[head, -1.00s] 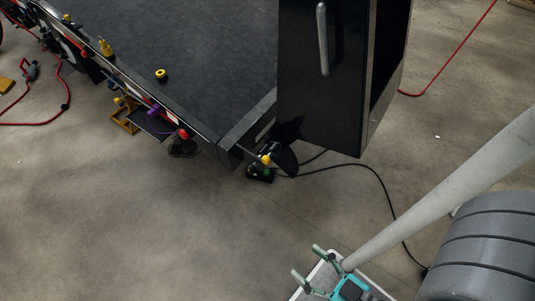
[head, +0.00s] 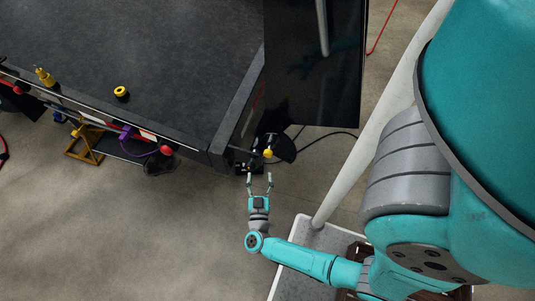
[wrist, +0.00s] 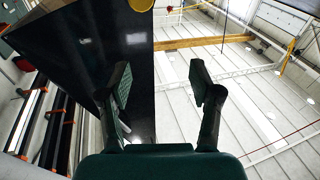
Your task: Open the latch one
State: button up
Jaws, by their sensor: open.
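No part is plainly marked as the latch. A small yellow knob (head: 267,153) sits at the near right corner of the trailer frame, below the tall black cabinet. My gripper (head: 260,177) is open and empty just below and slightly left of this knob, apart from it in the picture. In the wrist view my gripper (wrist: 158,82) has both fingers spread with nothing between them. A yellow round end (wrist: 141,4) shows at the top edge of the wrist view, cut off, beyond the fingertips; it may be the same knob.
The tall black cabinet (head: 312,85) stands above the corner. The dark trailer deck (head: 150,60) lies to the left, with a red knob (head: 166,150) and a yellow-brown stand (head: 85,142) along its edge. A black cable (head: 335,133) runs right. The floor at lower left is clear.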

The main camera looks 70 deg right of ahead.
aim_at(267, 156)
jog(key=shift+w+d+f+m+g, duration=0.3)
jog(key=shift+d+f+g, duration=0.55)
jog(key=shift+d, duration=1.35)
jog(key=shift+w+d+f+m+g, duration=0.4)
jog(key=shift+d+g, duration=0.6)
jog(key=shift+d, duration=1.2)
jog(key=shift+w+d+f+m+g, duration=0.1)
jog(key=shift+w+d+f+g, duration=0.15)
jog(key=shift+d+f+g, duration=1.3)
jog(key=shift+d+r+t, duration=0.6)
jog(key=shift+d+r, duration=0.05)
jog(key=shift+r, duration=0.1)
jog(key=shift+c, duration=0.2)
grip_shut()
